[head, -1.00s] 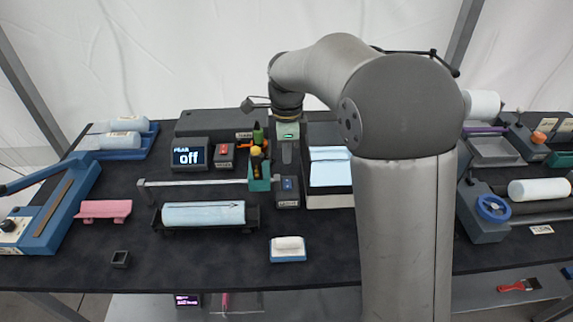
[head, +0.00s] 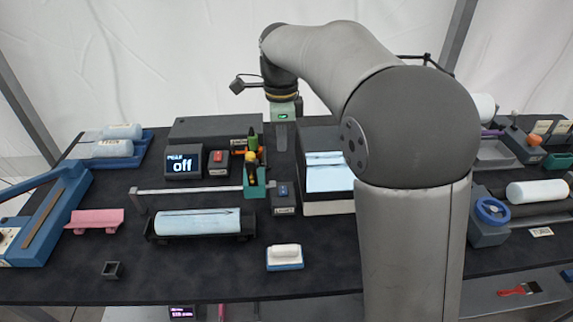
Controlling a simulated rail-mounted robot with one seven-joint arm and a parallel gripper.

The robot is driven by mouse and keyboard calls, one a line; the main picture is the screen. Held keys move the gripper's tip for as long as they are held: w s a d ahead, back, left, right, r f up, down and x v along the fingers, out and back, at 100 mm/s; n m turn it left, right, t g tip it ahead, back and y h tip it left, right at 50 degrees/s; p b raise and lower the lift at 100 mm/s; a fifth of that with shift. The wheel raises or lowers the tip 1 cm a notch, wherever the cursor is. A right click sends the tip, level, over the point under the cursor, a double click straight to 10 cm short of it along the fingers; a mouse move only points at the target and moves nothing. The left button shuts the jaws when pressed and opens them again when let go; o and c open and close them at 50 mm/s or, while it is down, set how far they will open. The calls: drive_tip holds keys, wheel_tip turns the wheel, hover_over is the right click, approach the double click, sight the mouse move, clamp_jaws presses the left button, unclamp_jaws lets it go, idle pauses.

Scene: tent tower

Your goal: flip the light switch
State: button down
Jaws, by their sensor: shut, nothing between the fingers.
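The light switch (head: 284,198) is a small dark box with a blue rocker on top and a white label on its front. It stands on the black table, left of the light box (head: 328,206), whose top panel is pale and bright. My gripper (head: 281,146) points down above and behind the switch in the head view, apart from it. Its fingers are shut and empty. The rocker's tilt is too small to tell.
A holder with pens (head: 254,180) stands just left of the switch. A display (head: 184,161) reading "off" and a red-button box (head: 219,162) are further left. A white-and-blue block (head: 285,257) lies in front. The table's front middle is mostly clear.

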sight(283, 193)
drive_tip(key=shift+f, duration=0.15)
drive_tip(key=f, duration=0.4)
drive_tip(key=f+p, duration=0.1)
drive_tip(key=f, duration=0.8)
drive_tip(key=shift+s+f, duration=0.25)
drive_tip(key=shift+f, duration=0.15)
drive_tip(key=shift+s+f, duration=0.1)
drive_tip(key=shift+f, duration=0.15)
drive_tip(key=shift+r, duration=0.1)
